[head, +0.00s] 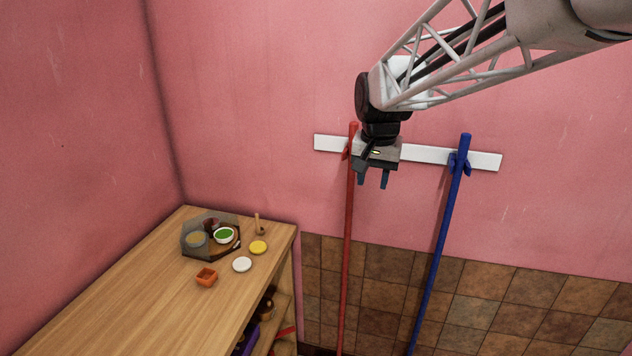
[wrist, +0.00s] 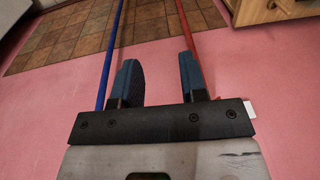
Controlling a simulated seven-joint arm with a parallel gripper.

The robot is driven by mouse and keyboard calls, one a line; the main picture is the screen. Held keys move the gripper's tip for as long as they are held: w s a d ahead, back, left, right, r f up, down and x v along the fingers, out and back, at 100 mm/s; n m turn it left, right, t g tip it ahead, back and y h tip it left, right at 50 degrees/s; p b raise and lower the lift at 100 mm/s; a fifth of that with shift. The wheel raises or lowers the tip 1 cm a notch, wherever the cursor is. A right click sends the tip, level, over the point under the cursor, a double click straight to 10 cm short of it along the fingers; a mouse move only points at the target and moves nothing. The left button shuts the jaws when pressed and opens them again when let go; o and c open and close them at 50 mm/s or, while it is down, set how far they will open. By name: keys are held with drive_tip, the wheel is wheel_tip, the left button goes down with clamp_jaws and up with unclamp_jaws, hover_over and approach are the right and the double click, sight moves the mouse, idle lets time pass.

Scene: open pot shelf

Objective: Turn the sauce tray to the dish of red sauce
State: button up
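The sauce tray (head: 186,247) is a dark, many-sided tray on the wooden shelf top at the lower left of the head view. On it stand a white dish of green sauce (head: 224,235), a dish with a brownish filling (head: 196,239) and a dark reddish dish (head: 211,224) at the back. A small wooden-looking piece lies at its right front. My gripper (head: 373,180) is high in front of the pink wall, to the right of the tray and well apart from it. Its fingers are apart and empty, as the wrist view (wrist: 158,75) also shows.
On the shelf top (head: 130,300) near the tray are an orange square dish (head: 207,277), a white lid (head: 242,264), a yellow lid (head: 258,247) and a wooden utensil (head: 260,228). A red pole (head: 348,240) and a blue pole (head: 440,240) hang from a white wall rail (head: 425,154).

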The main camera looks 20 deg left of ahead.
drive_tip(key=w+a+f, duration=0.1)
drive_tip(key=w+a, duration=0.2)
drive_tip(key=a, duration=0.3)
drive_tip(key=w+a+f, duration=0.2)
drive_tip(key=w+a, duration=0.1)
drive_tip(key=a, duration=0.3)
drive_tip(key=g, duration=0.1)
hover_over(208, 221)
drive_tip(key=shift+h, duration=0.3)
wheel_tip(208, 221, down, 16)
drive_tip(key=shift+f, duration=0.25)
drive_tip(key=shift+f, duration=0.15)
drive_tip(key=shift+f, duration=3.75)
